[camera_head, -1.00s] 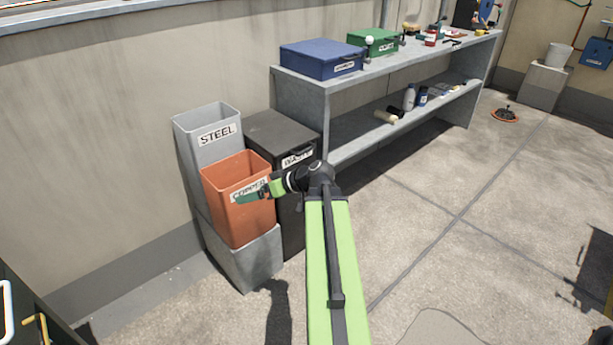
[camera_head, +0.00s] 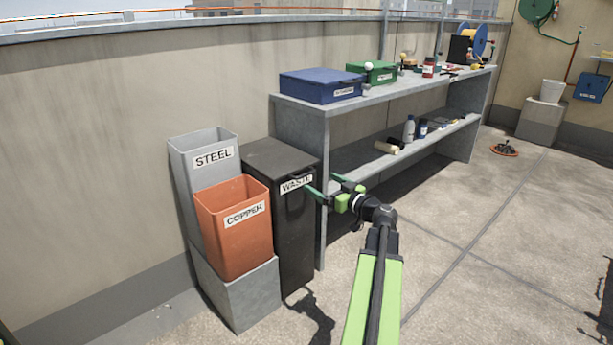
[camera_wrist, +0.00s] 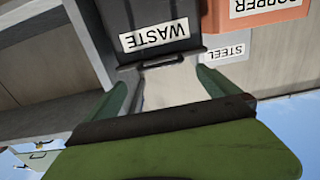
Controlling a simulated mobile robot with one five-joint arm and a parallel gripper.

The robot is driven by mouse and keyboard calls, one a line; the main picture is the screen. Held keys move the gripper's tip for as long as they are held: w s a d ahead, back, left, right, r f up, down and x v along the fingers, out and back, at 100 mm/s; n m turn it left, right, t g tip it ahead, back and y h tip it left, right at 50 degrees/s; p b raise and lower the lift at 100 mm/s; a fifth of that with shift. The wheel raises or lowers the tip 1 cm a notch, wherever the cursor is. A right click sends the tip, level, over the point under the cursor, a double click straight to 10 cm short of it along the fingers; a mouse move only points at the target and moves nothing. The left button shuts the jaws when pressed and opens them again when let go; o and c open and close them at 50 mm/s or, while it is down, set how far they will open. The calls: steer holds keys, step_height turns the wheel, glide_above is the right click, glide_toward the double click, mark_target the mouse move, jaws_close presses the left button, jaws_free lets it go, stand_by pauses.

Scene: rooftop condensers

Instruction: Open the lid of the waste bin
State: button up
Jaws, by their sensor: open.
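The waste bin (camera_head: 292,235) is a tall dark box with a white WASTE label, and its flat dark lid (camera_head: 272,156) is closed. My gripper (camera_head: 321,188) is open and empty, with green fingers just right of the bin's upper front, near the label. In the wrist view, which looks upside down, the bin's front (camera_wrist: 150,12) is ahead. A dark bar (camera_wrist: 160,62) runs along the edge by the label, between and just beyond the open fingers (camera_wrist: 165,84). I cannot tell whether either finger touches it.
The orange COPPER bin (camera_head: 232,245) and grey STEEL bin (camera_head: 205,170) stand left of the waste bin. A metal shelf bench (camera_head: 300,125) stands close on the right, with a blue box (camera_head: 320,87) on top. Floor is open at right.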

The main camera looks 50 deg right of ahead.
mark_target(307, 175)
steer(key=w, duration=0.9)
steer(key=shift+d, duration=0.3)
steer(key=shift+s, duration=0.1)
